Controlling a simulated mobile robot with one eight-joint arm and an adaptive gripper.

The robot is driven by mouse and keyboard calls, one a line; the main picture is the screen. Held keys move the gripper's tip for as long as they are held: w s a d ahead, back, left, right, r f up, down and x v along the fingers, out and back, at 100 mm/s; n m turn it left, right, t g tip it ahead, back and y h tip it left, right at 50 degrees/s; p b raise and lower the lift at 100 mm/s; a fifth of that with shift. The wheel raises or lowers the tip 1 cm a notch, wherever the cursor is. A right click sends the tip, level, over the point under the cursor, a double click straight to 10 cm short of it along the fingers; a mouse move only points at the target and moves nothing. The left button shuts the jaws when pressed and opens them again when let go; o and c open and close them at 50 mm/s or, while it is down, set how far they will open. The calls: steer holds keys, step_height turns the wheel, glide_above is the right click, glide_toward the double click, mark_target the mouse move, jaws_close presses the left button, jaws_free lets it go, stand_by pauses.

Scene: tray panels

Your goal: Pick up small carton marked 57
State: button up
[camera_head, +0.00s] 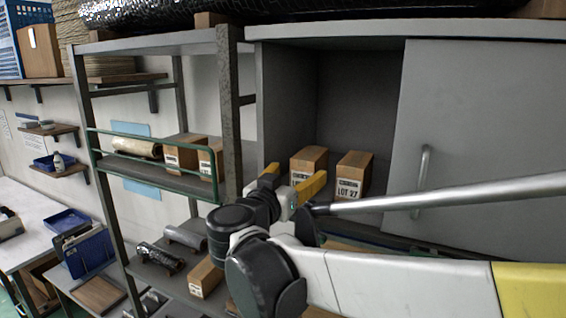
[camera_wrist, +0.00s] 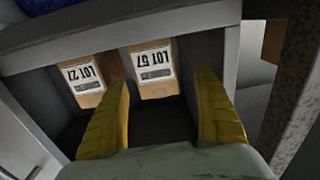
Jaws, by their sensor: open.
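The carton marked LOT 57 (camera_wrist: 155,73) is a small brown box with a white label, upside down in the wrist view, ahead of and between my yellow fingers. In the head view I take it to be the left carton (camera_head: 311,158) in the cabinet; its label is mostly hidden behind my gripper. My gripper (camera_head: 293,179) is open and empty in front of it. In the wrist view the fingers (camera_wrist: 162,92) stand apart, with the left fingertip close to the gap between the cartons. I cannot tell whether either finger touches a carton.
A similar carton marked LOT 27 (camera_head: 352,170) stands right of it, and shows left in the wrist view (camera_wrist: 85,75). A grey sliding door (camera_head: 480,130) with a bar handle covers the cabinet's right side. A rack post (camera_head: 229,110) and more cartons (camera_head: 180,155) are left.

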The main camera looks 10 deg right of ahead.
steer(key=x, duration=0.4)
steer(key=shift+d+f+p, duration=0.1)
steer(key=shift+f+p, duration=0.05)
steer(key=shift+p, duration=0.2)
steer(key=shift+w+d+p, duration=0.15)
steer(key=shift+d+p, duration=0.15)
steer(key=shift+p, duration=0.05)
steer(key=x, duration=0.3)
steer(key=shift+w+d+f+p, duration=0.1)
steer(key=shift+w+f+p, duration=0.15)
steer(key=shift+w+p, duration=0.1)
steer(key=shift+s+r, duration=0.1)
steer(key=shift+s, duration=0.25)
steer(key=shift+c, duration=0.9)
steer(key=c, duration=1.3)
